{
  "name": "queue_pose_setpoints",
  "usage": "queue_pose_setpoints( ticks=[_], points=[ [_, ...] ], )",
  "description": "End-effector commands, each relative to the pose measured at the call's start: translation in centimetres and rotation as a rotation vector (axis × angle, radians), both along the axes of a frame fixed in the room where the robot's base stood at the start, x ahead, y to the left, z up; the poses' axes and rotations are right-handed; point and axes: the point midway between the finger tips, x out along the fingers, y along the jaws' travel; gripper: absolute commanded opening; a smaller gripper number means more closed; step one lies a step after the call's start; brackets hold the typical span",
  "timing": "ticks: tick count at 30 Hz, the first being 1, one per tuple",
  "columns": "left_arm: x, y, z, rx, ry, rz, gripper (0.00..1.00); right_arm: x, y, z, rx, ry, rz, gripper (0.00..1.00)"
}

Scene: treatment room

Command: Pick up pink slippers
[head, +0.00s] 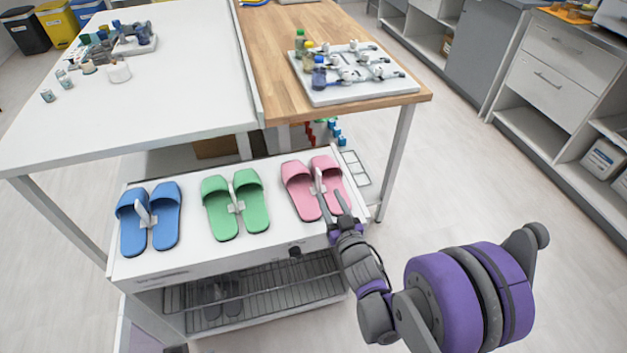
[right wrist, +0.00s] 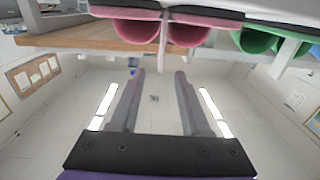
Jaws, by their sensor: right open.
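The pink slippers (head: 313,187) stand side by side at the right end of a white shelf unit's top in the head view, with a pale clip-like piece between them. My right gripper (head: 333,203) is at their near edge, its fingers pointing toward the gap between them. In the right wrist view the picture is upside down; the pink slippers (right wrist: 165,30) show at the top, and my right gripper (right wrist: 158,78) is open with nothing between its fingers. Whether a finger touches a slipper cannot be told. My left gripper is not in view.
Green slippers (head: 236,204) and blue slippers (head: 149,217) stand left of the pink ones on the white shelf unit (head: 190,259). A white table (head: 150,110) and a wooden table (head: 290,95) with a tray (head: 360,92) of bottles stand behind. Floor to the right is clear.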

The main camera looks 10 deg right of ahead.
Motion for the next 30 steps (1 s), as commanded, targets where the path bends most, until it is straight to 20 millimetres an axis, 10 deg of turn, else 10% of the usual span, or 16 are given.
queue_pose_setpoints(
  ticks=[25,30],
  points=[
    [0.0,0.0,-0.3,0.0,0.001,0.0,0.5,6.8,0.7,-0.7,-0.001,0.002,-0.001,0.46],
    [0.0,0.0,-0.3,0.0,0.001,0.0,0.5,6.8,0.7,-0.7,-0.001,0.002,-0.001,0.17]
  ],
)
